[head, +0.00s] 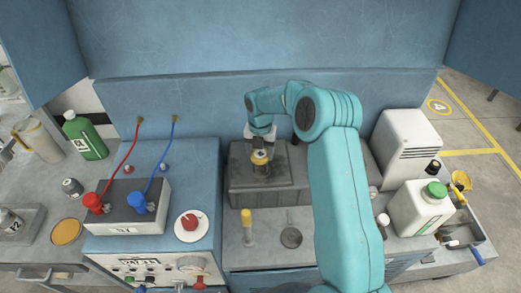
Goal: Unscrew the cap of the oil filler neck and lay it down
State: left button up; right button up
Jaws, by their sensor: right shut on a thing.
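The grey engine-like block (240,190) sits at the back of the middle bench. A filler neck with a yellow and dark cap (260,158) stands on its top. My right arm comes in from the lower right, and my right gripper (261,148) points down at the cap from above and is shut on it. The cap is upright and seems to sit at the neck; I cannot tell whether a gap separates them. The fingertips are small and partly hidden. My left gripper is not in view.
A yellow-topped stick-like item (247,220) and a round grey dish (291,238) are in front of the block. A white saucer (182,237) with a red thing is left. A white jug with a green cap (418,210) stands right. Some bare bench lies between dish and block.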

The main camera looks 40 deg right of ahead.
jog(key=shift+s+a+f+n, duration=0.1)
jog(key=shift+a+f+n, duration=0.05)
jog(key=shift+f+n, duration=0.2)
jog(key=n, duration=0.5)
jog(key=shift+p, duration=0.3)
jog(key=o, duration=1)
jog(key=shift+o, duration=0.5)
jog(key=shift+w+f, duration=0.1)
jog(key=shift+w, duration=0.2)
jog(key=shift+o, duration=0.5)
jog(key=shift+s+r, duration=0.15)
jog(key=shift+r, duration=0.2)
